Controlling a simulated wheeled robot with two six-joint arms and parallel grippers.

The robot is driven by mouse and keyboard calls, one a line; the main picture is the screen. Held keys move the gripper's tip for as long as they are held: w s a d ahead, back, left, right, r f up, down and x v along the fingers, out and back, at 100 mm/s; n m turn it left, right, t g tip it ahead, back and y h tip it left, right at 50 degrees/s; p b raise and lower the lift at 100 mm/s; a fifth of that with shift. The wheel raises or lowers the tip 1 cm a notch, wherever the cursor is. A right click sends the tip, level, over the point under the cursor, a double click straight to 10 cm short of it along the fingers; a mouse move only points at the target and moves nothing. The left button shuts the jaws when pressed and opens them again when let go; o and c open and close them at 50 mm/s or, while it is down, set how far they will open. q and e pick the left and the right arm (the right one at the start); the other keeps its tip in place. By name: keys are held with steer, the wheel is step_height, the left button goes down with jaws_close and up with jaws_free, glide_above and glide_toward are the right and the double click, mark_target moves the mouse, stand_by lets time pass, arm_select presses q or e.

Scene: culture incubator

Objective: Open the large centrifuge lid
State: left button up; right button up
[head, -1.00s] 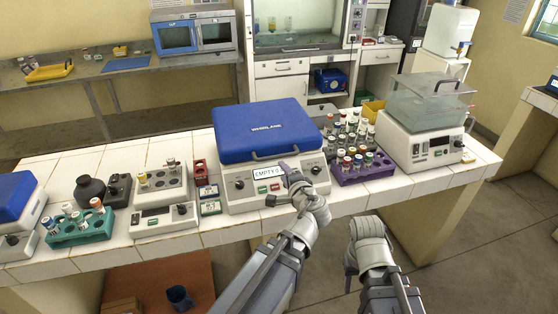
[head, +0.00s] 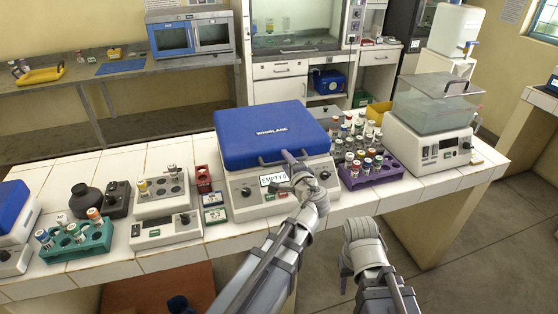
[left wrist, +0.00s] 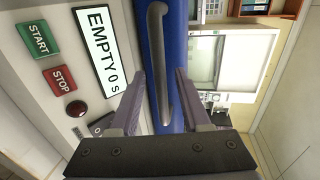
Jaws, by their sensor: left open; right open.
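The large centrifuge (head: 245,200) stands mid-bench with its blue lid (head: 265,130) shut. A grey bar handle (head: 280,157) runs along the lid's front edge, above the panel. My left gripper (head: 291,160) is open at the handle's right part. In the left wrist view the handle (left wrist: 157,60) stands upright in the picture between the two spread fingers of the left gripper (left wrist: 161,75); I cannot tell whether they touch it. The panel display (left wrist: 100,45) reads "EMPTY 0 S". My right gripper (head: 345,268) is open and empty in front of the bench, pointing down.
A purple tube rack (head: 375,178) stands close to the right of the centrifuge, with a water bath (head: 430,140) beyond it. Small tube boxes (head: 213,207), a heater block (head: 165,225) and a teal rack (head: 80,250) stand on the left. The bench front edge is clear.

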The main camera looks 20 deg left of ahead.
arm_select(q)
steer(key=shift+w+a+f, duration=0.1)
steer(key=shift+w, duration=0.1)
jaws_close()
steer(key=shift+s, duration=0.1)
stand_by(1.2)
